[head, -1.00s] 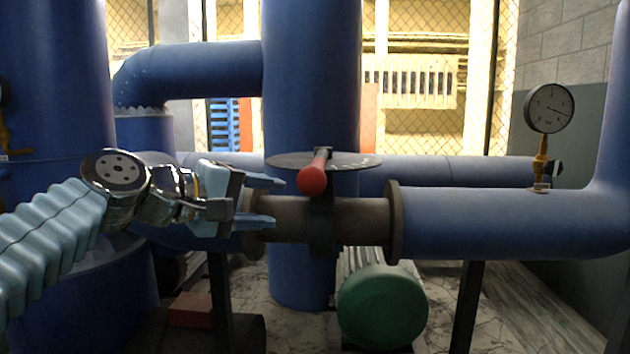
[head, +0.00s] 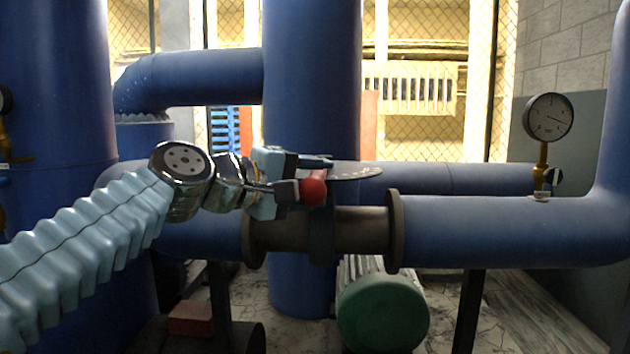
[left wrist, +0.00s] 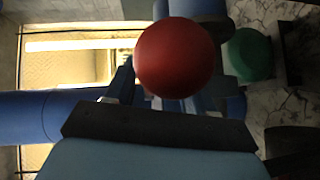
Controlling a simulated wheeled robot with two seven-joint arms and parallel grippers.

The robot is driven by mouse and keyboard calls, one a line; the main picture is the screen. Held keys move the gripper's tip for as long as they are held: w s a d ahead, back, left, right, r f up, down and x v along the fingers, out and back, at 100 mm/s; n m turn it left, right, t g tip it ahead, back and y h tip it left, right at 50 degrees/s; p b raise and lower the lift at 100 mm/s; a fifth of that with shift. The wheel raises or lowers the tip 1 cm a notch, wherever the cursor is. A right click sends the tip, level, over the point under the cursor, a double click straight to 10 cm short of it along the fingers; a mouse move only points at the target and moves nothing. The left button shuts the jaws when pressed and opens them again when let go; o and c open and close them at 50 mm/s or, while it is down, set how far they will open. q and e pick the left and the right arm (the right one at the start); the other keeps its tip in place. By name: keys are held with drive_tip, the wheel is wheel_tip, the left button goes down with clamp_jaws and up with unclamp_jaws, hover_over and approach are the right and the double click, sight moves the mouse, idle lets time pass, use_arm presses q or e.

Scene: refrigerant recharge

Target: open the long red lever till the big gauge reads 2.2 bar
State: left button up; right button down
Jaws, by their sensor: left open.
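The lever's red knob (head: 313,190) faces me above the dark valve section (head: 345,228) of the blue pipe. My left gripper (head: 318,178) is open at the knob, its far finger showing behind and above it. The lever's shaft is hidden behind the gripper and knob. In the left wrist view the red knob (left wrist: 175,58) sits in front of the open fingers; I cannot tell if they touch it. The big gauge (head: 548,117) stands on the right pipe, its needle pointing right and slightly down; the numbers are too small to read. My right gripper is not in view.
A round metal plate (head: 355,171) lies behind the knob on top of the valve. A green round motor end (head: 383,312) is below the pipe. A thick blue vertical pipe (head: 312,80) stands close behind. Open air lies in front of the right pipe (head: 490,228).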

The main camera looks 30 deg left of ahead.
use_arm(q)
drive_tip(key=shift+w+d, duration=0.1)
drive_tip(key=shift+w, duration=0.15)
clamp_jaws()
